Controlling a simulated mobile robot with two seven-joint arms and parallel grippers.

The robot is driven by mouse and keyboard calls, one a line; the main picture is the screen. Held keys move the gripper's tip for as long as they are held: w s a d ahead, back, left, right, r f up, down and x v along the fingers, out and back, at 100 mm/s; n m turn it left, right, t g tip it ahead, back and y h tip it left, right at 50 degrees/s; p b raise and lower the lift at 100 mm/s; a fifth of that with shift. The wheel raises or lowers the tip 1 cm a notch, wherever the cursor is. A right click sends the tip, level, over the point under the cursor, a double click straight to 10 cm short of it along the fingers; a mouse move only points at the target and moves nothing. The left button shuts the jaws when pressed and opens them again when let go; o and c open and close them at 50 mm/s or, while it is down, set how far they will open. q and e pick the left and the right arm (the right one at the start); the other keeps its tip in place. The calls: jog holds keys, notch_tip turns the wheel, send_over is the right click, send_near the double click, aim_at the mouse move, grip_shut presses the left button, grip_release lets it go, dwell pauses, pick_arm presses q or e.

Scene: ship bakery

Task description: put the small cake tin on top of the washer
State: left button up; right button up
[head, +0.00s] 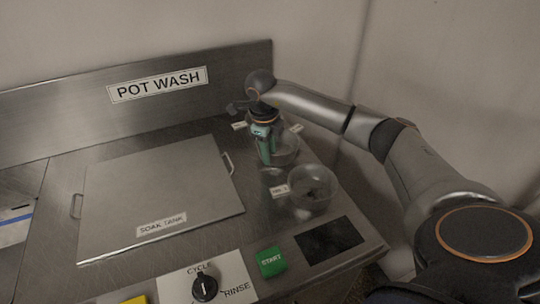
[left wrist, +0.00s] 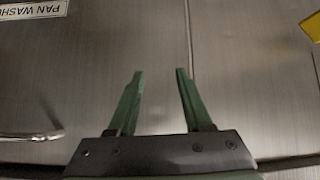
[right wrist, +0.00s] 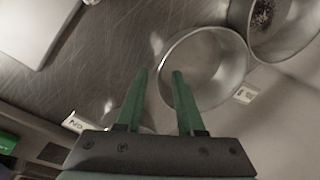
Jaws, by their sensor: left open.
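A round, thin-walled tin (head: 288,152) stands on the steel counter, with my right gripper (head: 267,158) at its left side. In the right wrist view, this tin (right wrist: 222,75) looks empty. My right gripper (right wrist: 158,72) is open there, its fingertips either side of the tin's near-left rim. A second round tin (head: 325,188) with dark contents stands in front. I cannot tell by size which is the small cake tin. My left gripper (left wrist: 159,72) is open and empty above a steel surface with a partly cut-off "PAN WASH" label (left wrist: 32,8).
Another tin with dark bits (right wrist: 285,40) is at the top right of the right wrist view. The soak tank lid (head: 160,185) lies left of the tins. A green START button (head: 270,262), a cycle knob (head: 204,288) and a dark panel (head: 330,237) are at the front.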

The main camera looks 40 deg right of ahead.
notch_tip(320, 180, up, 10)
jog(key=a, duration=0.1)
jog(key=shift+s+a+b, duration=0.25)
jog(key=shift+a+b, duration=0.05)
jog(key=shift+b, duration=0.05)
